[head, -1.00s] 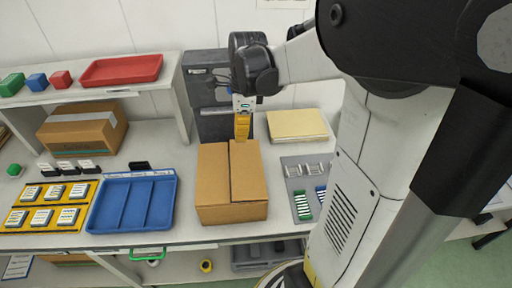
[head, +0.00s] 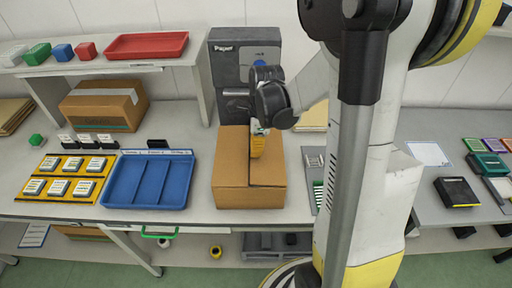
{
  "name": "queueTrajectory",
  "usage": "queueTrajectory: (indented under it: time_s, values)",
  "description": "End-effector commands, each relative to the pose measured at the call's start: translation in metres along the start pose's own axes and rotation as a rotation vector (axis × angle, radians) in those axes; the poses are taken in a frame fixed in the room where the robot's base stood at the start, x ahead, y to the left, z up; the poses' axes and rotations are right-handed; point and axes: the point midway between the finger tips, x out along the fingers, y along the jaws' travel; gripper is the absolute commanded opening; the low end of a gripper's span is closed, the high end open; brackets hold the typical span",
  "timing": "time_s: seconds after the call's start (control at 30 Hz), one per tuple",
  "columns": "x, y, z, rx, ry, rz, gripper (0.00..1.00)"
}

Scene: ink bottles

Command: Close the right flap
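The brown cardboard box (head: 249,197) stands on the bench just right of the blue tray. Its left flap (head: 232,150) lies flat over the top. The right flap (head: 270,170) also looks flat, with the seam between them right of the middle. The fingers look close together, but the gap is too small to judge. My gripper and wrist hide the back right of the top.
A blue divided tray (head: 148,207) and a yellow tray of ink bottles (head: 44,193) are on the left. A dark paper dispenser (head: 228,60) stands behind the box. My arm hides much of the bench on the right.

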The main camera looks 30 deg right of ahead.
Motion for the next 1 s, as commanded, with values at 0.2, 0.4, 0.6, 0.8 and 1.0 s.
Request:
queueTrajectory:
  time_s: [0.2, 0.4, 0.6, 0.8, 1.0]
  values:
    - [0.0, 0.0, 0.0, 0.0, 0.0, 0.0, 0.0]
    - [0.015, 0.0, 0.0, -0.001, 0.0, 0.0, 0.0]
    - [0.021, 0.0, 0.001, -0.001, 0.0, 0.0, 0.0]
    - [0.021, 0.001, 0.001, -0.001, 0.0, 0.001, 0.0]
    - [0.015, 0.001, 0.002, -0.001, 0.0, 0.001, 0.0]
